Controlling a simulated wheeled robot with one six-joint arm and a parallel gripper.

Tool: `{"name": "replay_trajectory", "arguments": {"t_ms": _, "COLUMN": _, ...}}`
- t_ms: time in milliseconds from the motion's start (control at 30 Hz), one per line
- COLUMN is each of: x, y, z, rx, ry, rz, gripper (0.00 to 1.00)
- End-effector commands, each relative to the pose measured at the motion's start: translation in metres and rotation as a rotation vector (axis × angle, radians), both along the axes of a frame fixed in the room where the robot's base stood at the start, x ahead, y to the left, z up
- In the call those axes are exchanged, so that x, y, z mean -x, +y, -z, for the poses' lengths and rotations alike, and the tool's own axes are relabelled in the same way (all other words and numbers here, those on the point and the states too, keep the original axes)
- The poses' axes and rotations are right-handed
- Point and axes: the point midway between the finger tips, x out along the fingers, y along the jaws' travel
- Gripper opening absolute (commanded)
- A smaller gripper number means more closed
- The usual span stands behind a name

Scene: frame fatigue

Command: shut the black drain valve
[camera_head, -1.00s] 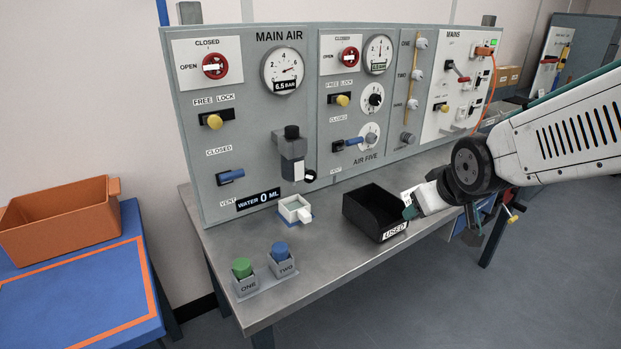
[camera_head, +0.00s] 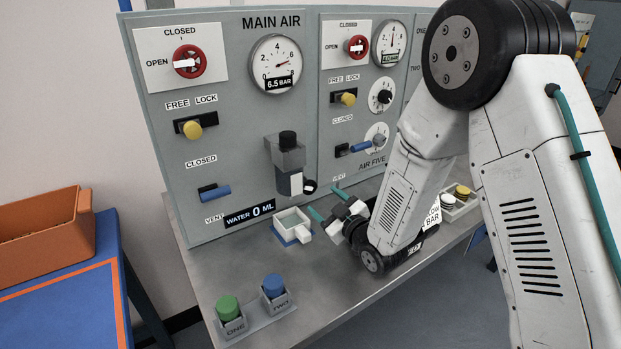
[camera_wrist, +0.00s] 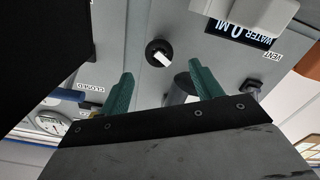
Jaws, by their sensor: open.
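The black drain valve (camera_head: 309,186) is a small round knob with a white mark. It sits on the grey panel at the lower right of the filter unit (camera_head: 288,160). In the wrist view the valve (camera_wrist: 158,52) faces the camera, with its white bar slanting. My gripper (camera_head: 326,202) is open, its two teal fingers pointing toward the panel just right of and below the valve. In the wrist view my gripper (camera_wrist: 160,70) has its fingertips on either side of the line to the valve, apart from it. Nothing is between the fingers that I can tell is held.
A white drain cup (camera_head: 292,226) stands on the bench close to my fingers. A green button (camera_head: 229,308) and a blue button (camera_head: 274,286) are at the front left. A tray with yellow and white caps (camera_head: 462,192) is right of my arm.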

Motion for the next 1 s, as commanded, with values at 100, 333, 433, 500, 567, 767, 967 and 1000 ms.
{"name": "replay_trajectory", "arguments": {"t_ms": 100, "x": -0.005, "y": 0.005, "z": 0.001, "rx": -0.006, "ry": -0.011, "rz": -0.005, "gripper": 0.65}}
{"name": "replay_trajectory", "arguments": {"t_ms": 333, "x": -0.034, "y": 0.023, "z": 0.001, "rx": -0.005, "ry": -0.012, "rz": -0.004, "gripper": 0.65}}
{"name": "replay_trajectory", "arguments": {"t_ms": 433, "x": -0.047, "y": 0.032, "z": 0.001, "rx": -0.006, "ry": -0.01, "rz": -0.003, "gripper": 0.65}}
{"name": "replay_trajectory", "arguments": {"t_ms": 500, "x": -0.054, "y": 0.037, "z": 0.001, "rx": -0.005, "ry": -0.009, "rz": -0.003, "gripper": 0.65}}
{"name": "replay_trajectory", "arguments": {"t_ms": 567, "x": -0.059, "y": 0.04, "z": 0.001, "rx": -0.005, "ry": -0.009, "rz": -0.003, "gripper": 0.65}}
{"name": "replay_trajectory", "arguments": {"t_ms": 767, "x": -0.064, "y": 0.045, "z": 0.0, "rx": -0.005, "ry": -0.009, "rz": -0.003, "gripper": 0.65}}
{"name": "replay_trajectory", "arguments": {"t_ms": 967, "x": -0.064, "y": 0.045, "z": 0.0, "rx": -0.005, "ry": -0.009, "rz": -0.003, "gripper": 0.56}}
{"name": "replay_trajectory", "arguments": {"t_ms": 1000, "x": -0.064, "y": 0.045, "z": 0.0, "rx": -0.005, "ry": -0.009, "rz": -0.003, "gripper": 0.45}}
